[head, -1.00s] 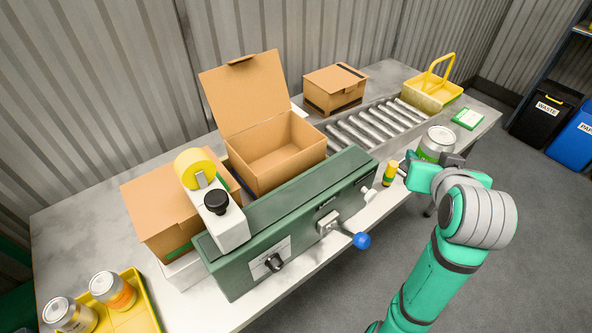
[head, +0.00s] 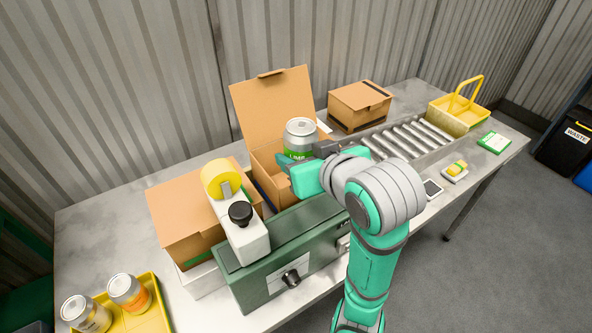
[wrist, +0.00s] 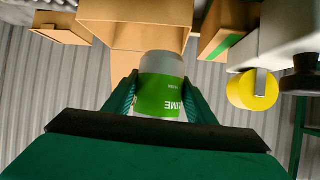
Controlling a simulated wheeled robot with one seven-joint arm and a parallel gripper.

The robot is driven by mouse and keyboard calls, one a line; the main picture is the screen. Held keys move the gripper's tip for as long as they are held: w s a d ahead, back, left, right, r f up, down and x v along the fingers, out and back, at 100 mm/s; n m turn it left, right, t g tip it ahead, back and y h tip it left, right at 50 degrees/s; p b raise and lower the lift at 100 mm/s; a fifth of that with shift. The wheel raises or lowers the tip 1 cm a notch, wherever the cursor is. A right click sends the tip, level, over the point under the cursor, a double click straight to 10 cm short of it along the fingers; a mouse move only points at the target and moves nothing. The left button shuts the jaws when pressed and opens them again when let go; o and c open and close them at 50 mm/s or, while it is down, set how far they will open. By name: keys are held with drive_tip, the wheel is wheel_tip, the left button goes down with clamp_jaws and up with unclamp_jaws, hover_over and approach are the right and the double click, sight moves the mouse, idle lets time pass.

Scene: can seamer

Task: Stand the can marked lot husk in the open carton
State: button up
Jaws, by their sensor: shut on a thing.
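My gripper (wrist: 160,100) is shut on a silver can with a green label (head: 299,139). The can also shows between my fingers in the wrist view (wrist: 163,84). Part of a word, seemingly ending in "ME", shows on the label; I cannot read a lot mark. In the head view the can looks upright, over the open carton (head: 265,170), whose lid (head: 275,105) stands raised at the back. My gripper hides the carton's right part and the can's lower end, so its height over the carton floor is unclear. The carton also shows in the wrist view (wrist: 130,12).
The green seamer (head: 275,258) stands in front of the carton. A closed carton (head: 180,212) is at the left, another (head: 360,101) behind the rollers (head: 410,138). A yellow tray (head: 150,322) holds two cans at front left. A yellow basket (head: 470,112) is at the far right.

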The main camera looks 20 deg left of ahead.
drive_tip(key=w+a+f, duration=0.4)
drive_tip(key=w+f, duration=0.8)
drive_tip(key=shift+w+a+f, duration=0.15)
drive_tip(key=shift+f, duration=0.15)
drive_tip(key=shift+f, duration=0.4)
drive_tip(key=shift+f, duration=0.3)
